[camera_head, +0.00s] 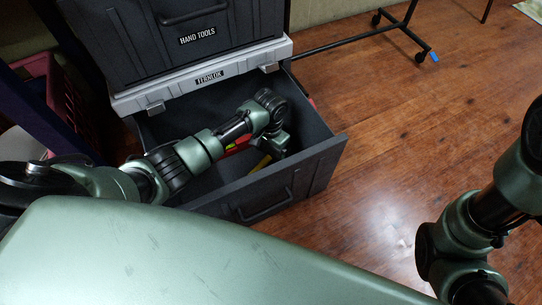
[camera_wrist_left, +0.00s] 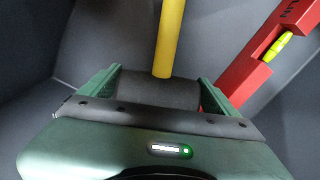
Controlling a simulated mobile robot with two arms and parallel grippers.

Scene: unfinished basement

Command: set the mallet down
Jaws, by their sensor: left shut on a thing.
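The mallet has a yellow handle (camera_wrist_left: 170,38) and a dark head (camera_wrist_left: 150,90) in the left wrist view. My left gripper (camera_wrist_left: 157,96) is shut on the head, one green finger at each side. In the head view the left gripper (camera_head: 277,146) is down inside the open grey drawer (camera_head: 312,162), and part of the yellow handle (camera_head: 262,163) shows below it. The mallet head is hidden there by the gripper. Whether the mallet touches the drawer floor I cannot tell. My right arm shows at the right, but its gripper is out of view.
A red level (camera_wrist_left: 268,56) with a yellow-green vial lies in the drawer beside the mallet. The cabinet's upper box, labelled HAND TOOLS (camera_head: 198,35), rises behind the drawer. A pink crate (camera_head: 60,95) stands at the left. Wooden floor (camera_head: 430,110) is open to the right.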

